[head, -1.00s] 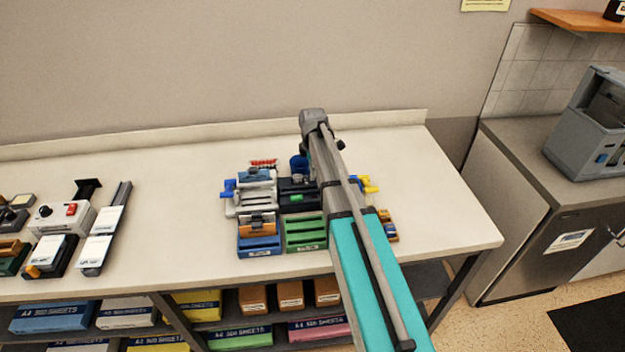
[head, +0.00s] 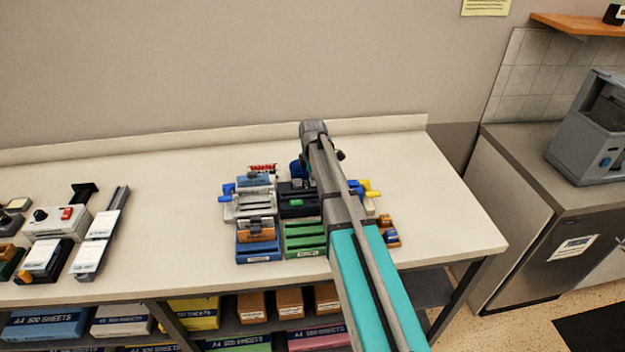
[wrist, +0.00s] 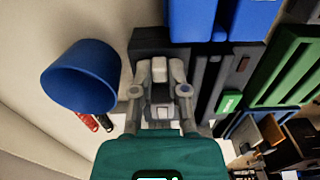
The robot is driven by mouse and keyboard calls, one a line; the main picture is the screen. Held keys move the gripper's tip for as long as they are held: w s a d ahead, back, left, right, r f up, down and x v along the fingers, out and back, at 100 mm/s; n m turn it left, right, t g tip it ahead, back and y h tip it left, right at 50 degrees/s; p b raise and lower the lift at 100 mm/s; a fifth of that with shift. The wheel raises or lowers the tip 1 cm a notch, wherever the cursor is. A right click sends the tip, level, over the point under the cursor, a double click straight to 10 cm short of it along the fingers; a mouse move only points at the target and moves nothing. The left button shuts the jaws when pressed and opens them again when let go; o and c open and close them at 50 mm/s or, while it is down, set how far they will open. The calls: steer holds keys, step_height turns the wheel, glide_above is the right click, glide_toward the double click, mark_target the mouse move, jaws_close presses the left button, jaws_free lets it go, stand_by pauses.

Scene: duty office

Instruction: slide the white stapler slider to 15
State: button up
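A white device (head: 237,208) with blue side handles stands in the desk cluster in the head view. It may be the white stapler, but I cannot pick out its slider or any number. My gripper (wrist: 159,70) shows in the wrist view over a dark device (wrist: 147,38) with a green label. Its fingers sit close on either side of a small light-grey part, and contact is unclear. The dark device shows there too (head: 291,209), right of the white one. My gripper's teal body covers the lower wrist view.
A blue cup (wrist: 80,78) stands close beside my gripper. A green tray (head: 305,238) and a blue tray (head: 258,253) are at the front. Yellow-handled parts (head: 371,187) lie right of my arm.

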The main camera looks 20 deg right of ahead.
jaws_close()
steer(key=shift+w+d, duration=0.2)
steer(key=shift+w, duration=0.95)
steer(key=shift+o, duration=2)
jaws_free()
steer(key=shift+s, duration=0.1)
